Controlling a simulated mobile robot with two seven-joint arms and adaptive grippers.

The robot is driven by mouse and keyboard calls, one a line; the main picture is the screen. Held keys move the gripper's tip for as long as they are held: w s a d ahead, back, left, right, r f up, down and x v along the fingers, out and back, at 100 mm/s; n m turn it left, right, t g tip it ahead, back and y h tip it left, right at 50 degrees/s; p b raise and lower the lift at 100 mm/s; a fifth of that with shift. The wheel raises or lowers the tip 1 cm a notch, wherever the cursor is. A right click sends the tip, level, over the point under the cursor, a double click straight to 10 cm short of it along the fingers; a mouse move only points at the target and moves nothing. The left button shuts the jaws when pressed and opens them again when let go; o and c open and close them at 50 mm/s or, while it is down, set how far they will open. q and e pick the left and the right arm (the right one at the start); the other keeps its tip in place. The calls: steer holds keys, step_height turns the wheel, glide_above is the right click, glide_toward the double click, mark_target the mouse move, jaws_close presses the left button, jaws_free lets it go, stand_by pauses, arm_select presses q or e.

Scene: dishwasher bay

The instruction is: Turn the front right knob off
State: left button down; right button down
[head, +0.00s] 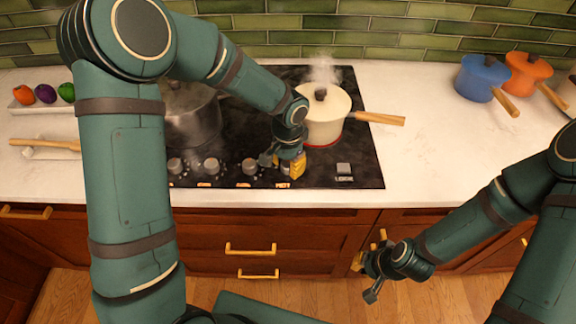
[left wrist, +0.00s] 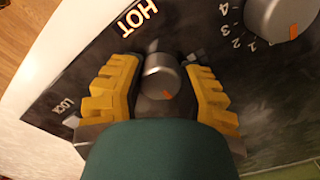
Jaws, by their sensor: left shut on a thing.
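The stove's control panel (head: 230,178) carries a row of grey knobs along the front edge of the black cooktop. The rightmost knob (left wrist: 162,78), with an orange mark, stands between the yellow fingers of my left gripper (left wrist: 162,88), which is shut on it. In the head view my left gripper (head: 290,163) covers that knob. The word HOT is lit beside it in the left wrist view. A cream pot (head: 325,118) steams on the right burner, with red glow under it. My right gripper (head: 368,268) hangs low by the cabinets, open and empty.
A steel pot (head: 192,115) stands on the left burner, partly behind my left arm. Blue (head: 484,75) and orange (head: 527,72) pots stand at the back right. The cream pot's wooden handle (head: 380,118) sticks out rightward.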

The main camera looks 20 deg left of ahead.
mark_target(288, 164)
arm_select(q)
steer(key=shift+s+f, duration=0.1)
stand_by(0.3)
steer(key=c, duration=0.5)
jaws_free()
step_height(288, 164, up, 12)
stand_by(0.4)
